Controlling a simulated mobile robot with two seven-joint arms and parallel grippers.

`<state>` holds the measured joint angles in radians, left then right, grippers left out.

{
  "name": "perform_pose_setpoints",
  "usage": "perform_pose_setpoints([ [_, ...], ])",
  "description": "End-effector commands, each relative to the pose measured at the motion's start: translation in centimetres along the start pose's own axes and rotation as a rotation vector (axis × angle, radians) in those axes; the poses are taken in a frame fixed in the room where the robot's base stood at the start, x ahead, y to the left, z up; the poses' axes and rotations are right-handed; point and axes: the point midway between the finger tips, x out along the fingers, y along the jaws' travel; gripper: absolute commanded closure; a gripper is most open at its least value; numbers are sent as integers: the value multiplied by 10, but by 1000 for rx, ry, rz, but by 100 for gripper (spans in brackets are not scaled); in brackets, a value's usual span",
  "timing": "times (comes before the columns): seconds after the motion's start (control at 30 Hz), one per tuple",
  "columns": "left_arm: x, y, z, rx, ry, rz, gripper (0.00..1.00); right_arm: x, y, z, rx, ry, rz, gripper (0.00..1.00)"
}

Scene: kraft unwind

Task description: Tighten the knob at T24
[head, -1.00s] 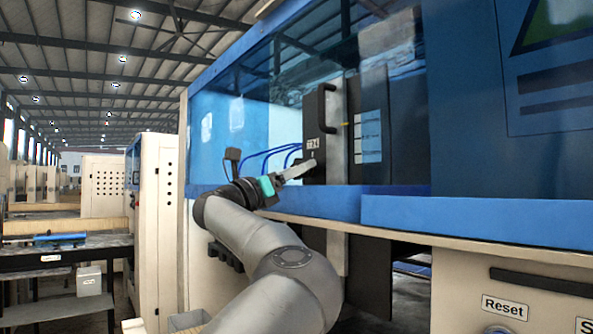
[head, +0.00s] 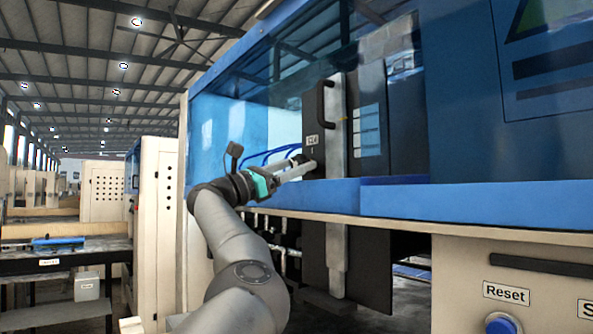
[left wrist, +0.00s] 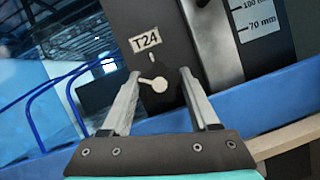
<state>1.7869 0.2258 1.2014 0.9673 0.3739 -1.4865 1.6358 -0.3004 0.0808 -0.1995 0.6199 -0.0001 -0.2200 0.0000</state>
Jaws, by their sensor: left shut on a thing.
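The T24 label (head: 312,141) is on a dark panel behind the blue machine's opening. It also shows in the left wrist view (left wrist: 145,40), with a short white mark below it. Under the mark is the dark knob (left wrist: 158,84) with a white pointer ending in a round spot; the pointer's narrow end points left, away from the mark. My left gripper (head: 308,168) reaches in from the left. In the left wrist view its two fingers (left wrist: 160,73) stand on either side of the knob, shut on it. The knob's dark outline is hard to separate from the panel. My right gripper is not in view.
A blue ledge (head: 300,194) runs below the panel. Blue hoses (head: 265,157) hang left of it. A dark vertical handle (head: 321,105) stands above the label. A scale with mm markings (left wrist: 257,17) is to the right. A Reset button (head: 502,323) is at lower right.

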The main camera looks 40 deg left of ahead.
Motion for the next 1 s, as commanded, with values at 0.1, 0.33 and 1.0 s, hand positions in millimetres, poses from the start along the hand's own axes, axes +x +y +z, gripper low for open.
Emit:
perform_pose_setpoints([
  [0.1, -1, 1, -1, 64, 2, -27, 94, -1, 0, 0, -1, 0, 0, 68],
  [0.33, -1, 0, 0, 146, 0, -62, 94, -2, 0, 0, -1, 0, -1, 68],
  [1.0, -1, 1, 0, 176, 0, -73, 26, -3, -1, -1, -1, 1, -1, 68],
])
